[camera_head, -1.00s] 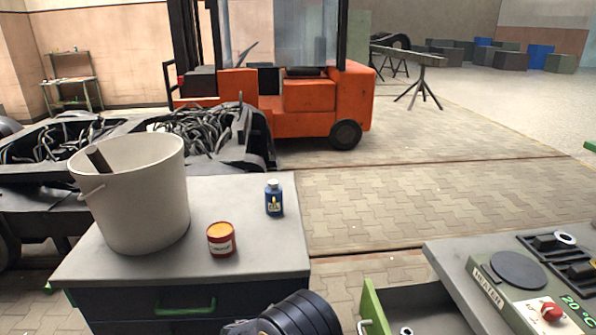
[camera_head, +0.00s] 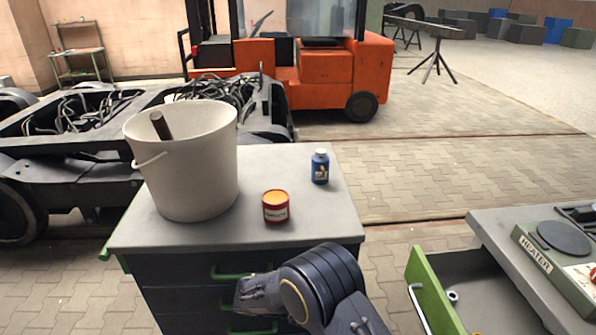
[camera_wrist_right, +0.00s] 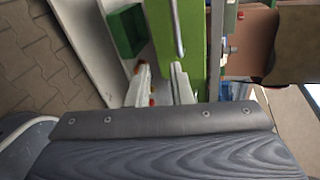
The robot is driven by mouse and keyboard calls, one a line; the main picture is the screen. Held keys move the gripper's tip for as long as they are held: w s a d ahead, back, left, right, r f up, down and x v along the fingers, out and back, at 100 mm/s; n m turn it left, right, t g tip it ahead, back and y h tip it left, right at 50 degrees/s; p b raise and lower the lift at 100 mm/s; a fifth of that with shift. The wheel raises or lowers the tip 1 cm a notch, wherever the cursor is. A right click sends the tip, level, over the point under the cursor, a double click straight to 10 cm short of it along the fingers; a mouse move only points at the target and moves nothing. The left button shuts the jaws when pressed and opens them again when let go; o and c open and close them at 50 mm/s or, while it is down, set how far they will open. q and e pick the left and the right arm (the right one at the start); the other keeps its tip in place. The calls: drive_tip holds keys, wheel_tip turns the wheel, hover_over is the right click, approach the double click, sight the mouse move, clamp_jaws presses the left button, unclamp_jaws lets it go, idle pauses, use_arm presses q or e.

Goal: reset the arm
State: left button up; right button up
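In the right wrist view, my right gripper (camera_wrist_right: 161,72) shows two pale fingers with a gap between them, and I see nothing held. The fingertips are close to a green panel (camera_wrist_right: 200,35) with a silver bar handle (camera_wrist_right: 178,28). I cannot tell whether they touch it. In the head view, a dark arm part of mine reaches in at the bottom centre, in front of the grey cabinet (camera_head: 150,243). No gripper fingers can be made out there. My left gripper does not show.
On the cabinet stand a white bucket (camera_head: 190,170), a red tin (camera_head: 276,207) and a blue bottle (camera_head: 320,167). An open green-fronted drawer (camera_head: 432,290) juts out at the right, below the heater table (camera_head: 490,222). Paved floor (camera_head: 420,170) lies clear behind.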

drive_tip(key=s+d+r+m+g+y, duration=0.3)
drive_tip(key=s+d+r+m+y, duration=0.7)
drive_tip(key=m, duration=0.5)
drive_tip(key=s+r+m+t+y+p, duration=0.1)
drive_tip(key=s+r+m+t+y, duration=0.2)
drive_tip(key=s+m, duration=0.3)
drive_tip(key=s+d+r+m+t+y+p, duration=0.1)
drive_tip(key=s+r+m+t+y, duration=0.3)
drive_tip(key=m, duration=1.2)
drive_tip(key=shift+s+t+y, duration=0.7)
drive_tip(key=shift+s, duration=0.35)
